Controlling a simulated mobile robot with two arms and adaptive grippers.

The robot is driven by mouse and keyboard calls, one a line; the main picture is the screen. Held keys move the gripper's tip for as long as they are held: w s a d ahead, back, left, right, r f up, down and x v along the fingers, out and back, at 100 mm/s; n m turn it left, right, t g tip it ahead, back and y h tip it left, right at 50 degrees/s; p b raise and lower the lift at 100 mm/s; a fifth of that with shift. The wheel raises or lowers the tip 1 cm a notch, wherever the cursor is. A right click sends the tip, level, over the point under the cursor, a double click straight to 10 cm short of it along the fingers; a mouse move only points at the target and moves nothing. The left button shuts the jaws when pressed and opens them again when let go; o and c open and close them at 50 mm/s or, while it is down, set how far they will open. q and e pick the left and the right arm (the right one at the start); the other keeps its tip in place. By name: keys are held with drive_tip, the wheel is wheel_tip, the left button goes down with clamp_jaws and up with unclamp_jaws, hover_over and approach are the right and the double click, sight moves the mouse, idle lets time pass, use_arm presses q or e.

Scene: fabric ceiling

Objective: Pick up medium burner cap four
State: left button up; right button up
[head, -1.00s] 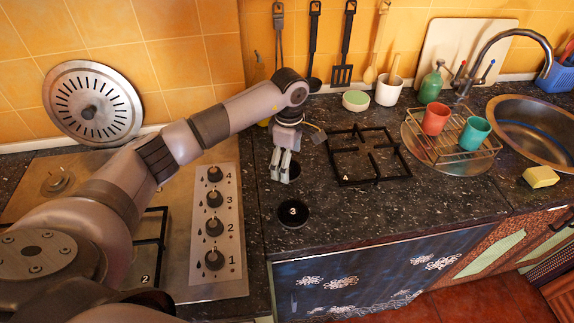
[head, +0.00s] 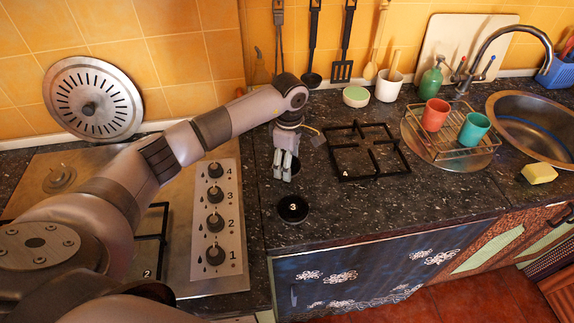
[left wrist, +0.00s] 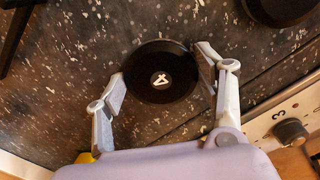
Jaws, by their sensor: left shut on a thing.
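Medium burner cap four is a round black disc marked 4, seen in the left wrist view (left wrist: 160,72) between the two fingers of my left gripper (left wrist: 161,88). In the head view my left gripper (head: 286,172) points down at the countertop and partly hides this cap (head: 296,167). The gripper is shut on the cap, with a finger at each side. The cap looks to be at counter level; I cannot tell whether it is clear of the surface. My right gripper is not in view.
A black cap marked 3 (head: 292,209) lies just in front. A black grate marked 4 (head: 366,151) lies to the right. The stove panel with knobs (head: 214,212) is to the left. A dish rack with cups (head: 466,153) stands further right.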

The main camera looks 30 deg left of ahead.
use_arm(q)
drive_tip(key=c, duration=0.3)
drive_tip(key=shift+c, duration=0.2)
drive_tip(key=shift+r, duration=0.1)
